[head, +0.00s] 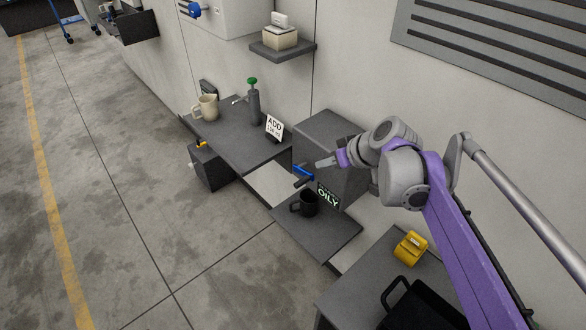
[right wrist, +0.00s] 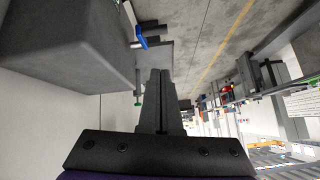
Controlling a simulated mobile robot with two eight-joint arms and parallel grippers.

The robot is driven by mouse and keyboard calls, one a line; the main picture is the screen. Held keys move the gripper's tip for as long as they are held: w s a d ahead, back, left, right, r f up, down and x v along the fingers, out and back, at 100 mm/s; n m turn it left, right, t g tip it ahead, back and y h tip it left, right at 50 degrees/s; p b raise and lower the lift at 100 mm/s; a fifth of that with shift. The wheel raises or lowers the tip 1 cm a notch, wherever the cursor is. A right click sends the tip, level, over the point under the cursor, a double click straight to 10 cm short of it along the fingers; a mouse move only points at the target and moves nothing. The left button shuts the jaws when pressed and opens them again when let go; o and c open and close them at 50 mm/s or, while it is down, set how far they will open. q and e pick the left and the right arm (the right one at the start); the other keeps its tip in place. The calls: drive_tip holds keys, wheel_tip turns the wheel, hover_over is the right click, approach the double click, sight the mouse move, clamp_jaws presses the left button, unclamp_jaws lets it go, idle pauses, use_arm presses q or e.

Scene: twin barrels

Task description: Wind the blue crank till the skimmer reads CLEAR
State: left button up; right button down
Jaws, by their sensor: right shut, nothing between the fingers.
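The skimmer is a dark grey box (head: 325,135) against the wall, and its small display (head: 328,195) reads OILY in green. The blue crank (head: 303,172) sticks out from the skimmer's front, with a dark handle at its end. The crank also shows in the right wrist view (right wrist: 141,38), beside the box's edge. My right gripper (head: 322,163) is shut and empty, a little to the right of and above the crank in the head view. In the right wrist view its fingers (right wrist: 160,75) are together and apart from the crank. My left gripper is out of view.
To the left, a dark counter (head: 232,140) holds a beige jug (head: 207,107), a green-topped bottle (head: 253,105) and an ADD sign (head: 274,127). A yellow object (head: 410,248) and a black tray (head: 420,310) are at lower right.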

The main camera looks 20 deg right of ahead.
drive_tip(key=n, duration=0.2)
hover_over(300, 180)
drive_tip(key=s, duration=0.2)
wheel_tip(300, 180, down, 7)
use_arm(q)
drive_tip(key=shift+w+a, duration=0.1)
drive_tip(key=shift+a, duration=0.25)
use_arm(e)
drive_tip(key=shift+d+f+n, duration=0.15)
drive_tip(key=shift+d+f, duration=0.05)
drive_tip(key=shift+f, duration=0.65)
drive_tip(key=shift+d+f+n, duration=0.15)
drive_tip(key=shift+f, duration=0.7)
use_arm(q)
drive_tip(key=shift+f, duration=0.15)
use_arm(e)
drive_tip(key=shift+f, duration=0.1)
use_arm(q)
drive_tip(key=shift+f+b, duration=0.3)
drive_tip(key=shift+b, duration=0.2)
use_arm(e)
drive_tip(key=shift+s+d+f+t, duration=0.1)
drive_tip(key=shift+s+f+t, duration=0.1)
drive_tip(key=shift+t, duration=0.2)
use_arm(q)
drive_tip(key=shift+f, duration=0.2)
use_arm(e)
drive_tip(key=shift+f, duration=0.15)
